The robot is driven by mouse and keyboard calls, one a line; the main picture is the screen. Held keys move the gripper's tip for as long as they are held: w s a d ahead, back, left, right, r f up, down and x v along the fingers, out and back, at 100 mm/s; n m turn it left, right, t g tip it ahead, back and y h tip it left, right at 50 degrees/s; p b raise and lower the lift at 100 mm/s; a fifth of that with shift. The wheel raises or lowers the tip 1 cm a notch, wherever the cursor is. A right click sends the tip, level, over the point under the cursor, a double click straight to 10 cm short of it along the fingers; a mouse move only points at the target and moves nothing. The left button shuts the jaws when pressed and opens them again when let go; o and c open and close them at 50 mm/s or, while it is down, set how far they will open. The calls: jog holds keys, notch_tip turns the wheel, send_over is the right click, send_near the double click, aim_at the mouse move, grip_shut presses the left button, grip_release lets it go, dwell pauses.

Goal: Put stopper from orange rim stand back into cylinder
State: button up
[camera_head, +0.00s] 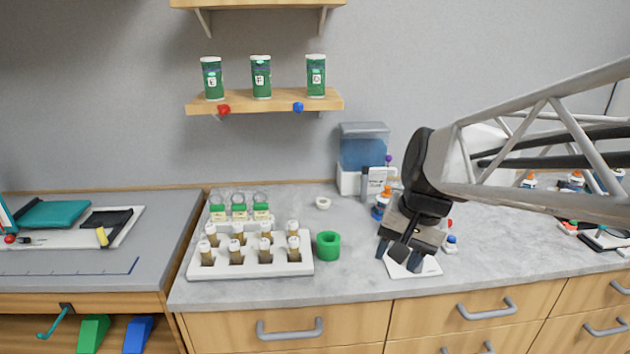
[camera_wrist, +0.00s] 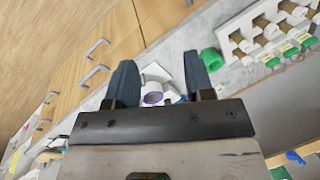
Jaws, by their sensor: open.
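My gripper (camera_head: 398,258) is open and points down over a white pad (camera_head: 430,267) near the counter's front edge. In the wrist view its two dark fingers (camera_wrist: 160,75) stand apart. I cannot tell whether this is the cylinder or a stand. An orange-topped item with a blue lower part (camera_head: 382,205) stands just behind my gripper and is partly hidden. I cannot make out the stopper or clearly identify the orange rim stand.
A blue-tank dispenser (camera_head: 363,150) is at the wall. A small blue-and-white item (camera_head: 451,244) is close on the right. Counter between holder and pad is clear.

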jog(key=s+f+n+t+h, duration=0.1)
jog(key=s+f+n+h, duration=0.1)
jog(key=s, duration=0.9)
jog(key=f+n, duration=0.1)
jog(key=n, duration=0.1)
jog(key=shift+n, duration=0.3)
dwell(0.5)
